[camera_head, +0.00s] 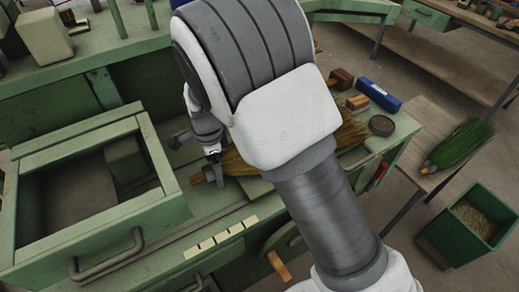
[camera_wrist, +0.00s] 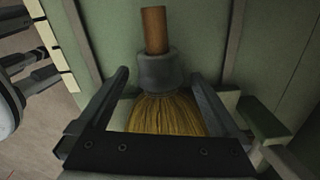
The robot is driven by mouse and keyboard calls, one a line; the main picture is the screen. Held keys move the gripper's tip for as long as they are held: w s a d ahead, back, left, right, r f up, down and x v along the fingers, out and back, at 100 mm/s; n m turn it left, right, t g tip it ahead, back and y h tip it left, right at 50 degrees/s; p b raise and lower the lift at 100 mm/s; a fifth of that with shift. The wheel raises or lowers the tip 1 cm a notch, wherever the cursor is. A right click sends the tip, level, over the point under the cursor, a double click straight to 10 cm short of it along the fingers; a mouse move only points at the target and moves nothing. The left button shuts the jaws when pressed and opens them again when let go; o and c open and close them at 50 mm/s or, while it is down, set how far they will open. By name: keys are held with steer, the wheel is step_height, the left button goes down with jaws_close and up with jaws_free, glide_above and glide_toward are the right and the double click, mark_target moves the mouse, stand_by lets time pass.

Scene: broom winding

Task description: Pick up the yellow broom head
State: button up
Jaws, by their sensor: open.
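The yellow broom head (camera_head: 236,163) lies on the green workbench, its wooden stub pointing left. My arm covers its middle; yellow bristles also show right of the arm, and I cannot tell whether they belong to the same head. In the wrist view the broom head (camera_wrist: 165,112) has a grey collar and a brown stub. My gripper (camera_wrist: 160,74) is open, its fingers on either side of the collar and upper bristles, with gaps on both sides. In the head view my gripper (camera_head: 213,168) is at the stub end, partly hidden by my arm.
An open drawer (camera_head: 150,215) with a handle juts out at the left. A blue box (camera_head: 379,96), wooden blocks and a dark round dish (camera_head: 381,125) sit at the bench's right. A green broom head (camera_head: 460,145) lies on a side table above a green bin (camera_head: 468,222).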

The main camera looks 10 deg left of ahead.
steer(key=shift+f, duration=0.15)
jaws_close()
stand_by(0.4)
